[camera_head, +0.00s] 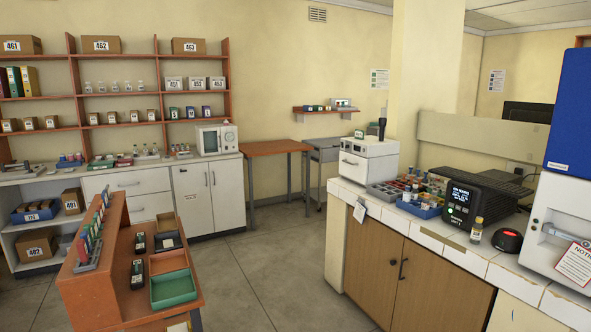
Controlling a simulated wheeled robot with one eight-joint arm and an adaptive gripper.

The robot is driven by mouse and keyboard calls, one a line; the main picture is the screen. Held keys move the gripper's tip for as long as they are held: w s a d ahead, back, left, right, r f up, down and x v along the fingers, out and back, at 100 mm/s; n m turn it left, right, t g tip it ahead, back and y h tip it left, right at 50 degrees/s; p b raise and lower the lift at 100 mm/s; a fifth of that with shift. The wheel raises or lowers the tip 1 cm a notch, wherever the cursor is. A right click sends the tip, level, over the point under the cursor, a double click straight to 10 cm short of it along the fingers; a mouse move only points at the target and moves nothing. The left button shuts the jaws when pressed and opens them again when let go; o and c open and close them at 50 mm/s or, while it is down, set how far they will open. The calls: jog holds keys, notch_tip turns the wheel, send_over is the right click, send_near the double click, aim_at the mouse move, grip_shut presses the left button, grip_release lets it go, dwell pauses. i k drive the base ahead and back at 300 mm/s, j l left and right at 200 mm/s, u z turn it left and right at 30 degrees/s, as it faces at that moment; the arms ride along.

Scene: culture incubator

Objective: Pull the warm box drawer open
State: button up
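A white box-shaped device (367,160) stands on the far end of the right-hand counter. Its front panel has a small dark handle (350,162), and the panel looks shut. It may be the warm box with its drawer, but I cannot read a label that confirms this. A dark object stands on top of it. My gripper is not in view.
The tiled counter (430,232) holds a tray of vials, a black display unit (472,200), a vial and a large white-and-blue machine (570,215). A wooden bench (92,285) stands at front left. Bare floor (258,275) lies between.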

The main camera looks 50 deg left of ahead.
aim_at(355, 167)
jog(key=u, duration=1.3)
jog(key=i+j, duration=0.1)
jog(key=i, duration=0.8)
jog(key=i+j, duration=0.1)
jog(key=i, duration=0.75)
jog(key=i+j, duration=0.1)
jog(key=i, duration=0.8)
jog(key=i+j, duration=0.1)
jog(key=i, duration=0.75)
